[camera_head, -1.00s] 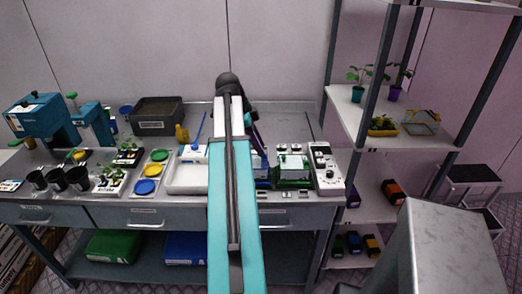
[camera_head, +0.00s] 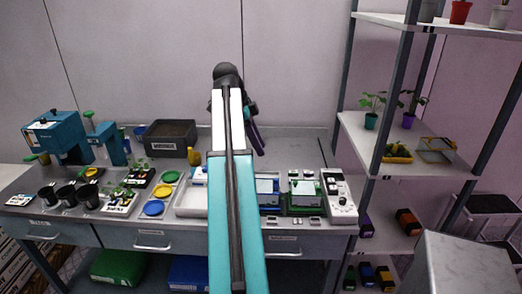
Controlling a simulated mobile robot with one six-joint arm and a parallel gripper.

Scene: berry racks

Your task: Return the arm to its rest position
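My teal and white arm reaches up the middle of the head view, over the workbench (camera_head: 290,147). Its dark end, with my gripper (camera_head: 258,142), is near the back of the bench by the wall. The gripper is partly hidden behind the arm. Its dark finger shows to the right of the arm, and I cannot tell whether it is open or shut. No held object is visible.
A dark bin (camera_head: 172,138), a teal machine (camera_head: 62,138), black cups (camera_head: 67,195) and a white tray (camera_head: 192,201) stand left of the arm. A white device (camera_head: 340,197) is to the right. A rack (camera_head: 375,135) with plants stands at the right.

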